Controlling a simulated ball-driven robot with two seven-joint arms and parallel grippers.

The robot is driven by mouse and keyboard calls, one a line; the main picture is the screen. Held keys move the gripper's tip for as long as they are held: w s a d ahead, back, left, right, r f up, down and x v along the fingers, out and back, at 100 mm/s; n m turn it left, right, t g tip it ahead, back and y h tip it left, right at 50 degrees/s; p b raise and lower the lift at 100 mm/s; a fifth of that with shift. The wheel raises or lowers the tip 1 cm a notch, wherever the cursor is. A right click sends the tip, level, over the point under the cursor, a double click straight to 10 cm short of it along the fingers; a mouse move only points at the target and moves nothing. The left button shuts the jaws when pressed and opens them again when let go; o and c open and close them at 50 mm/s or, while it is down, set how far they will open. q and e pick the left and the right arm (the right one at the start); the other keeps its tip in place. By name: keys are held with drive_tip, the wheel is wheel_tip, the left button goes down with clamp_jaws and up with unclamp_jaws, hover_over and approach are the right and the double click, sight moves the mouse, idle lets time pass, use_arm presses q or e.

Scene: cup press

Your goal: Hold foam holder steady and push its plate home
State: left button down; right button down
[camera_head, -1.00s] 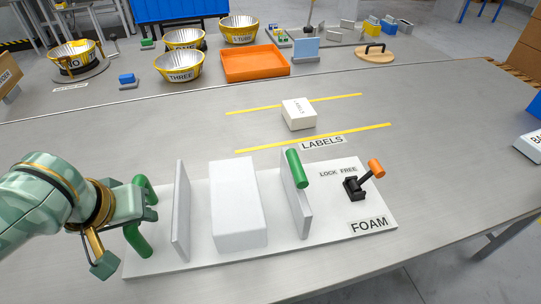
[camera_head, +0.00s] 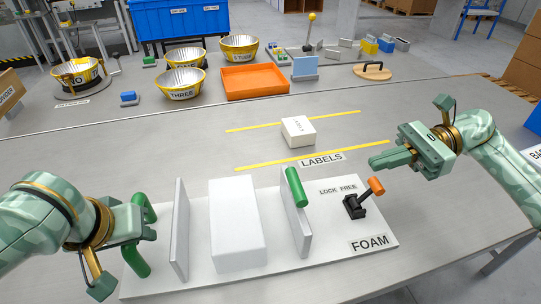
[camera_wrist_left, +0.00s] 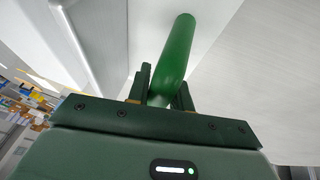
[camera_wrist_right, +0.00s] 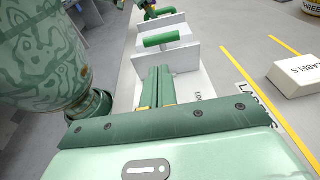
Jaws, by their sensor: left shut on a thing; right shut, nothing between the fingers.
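The foam holder is a white base (camera_head: 330,248) marked FOAM, with a white foam block (camera_head: 237,222) standing between two upright grey plates. The left plate (camera_head: 180,229) stands apart from the block; the right plate (camera_head: 300,228) carries a green handle (camera_head: 296,187) and also stands apart from it. A black lever with an orange knob (camera_head: 376,187) sits by the LOCK FREE label, leaning right. My left gripper (camera_head: 146,222) is shut on the green bar (camera_wrist_left: 175,55) at the base's left end. My right gripper (camera_head: 375,161) is shut and empty, above the table behind and right of the lever.
A white LABELS box (camera_head: 298,131) sits between two yellow lines behind the holder. An orange tray (camera_head: 254,83), metal bowls (camera_head: 180,84) and a wooden lid (camera_head: 373,71) stand farther back.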

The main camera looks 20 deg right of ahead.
use_arm(q)
drive_tip(key=shift+s+f, duration=0.15)
drive_tip(key=shift+f, duration=0.2)
use_arm(e)
approach(294, 203)
drive_tip(key=a, duration=0.1)
drive_tip(key=w+a+r, duration=0.1)
drive_tip(key=a, duration=0.3)
drive_tip(key=shift+w+r, duration=0.15)
drive_tip(key=shift+w, duration=0.15)
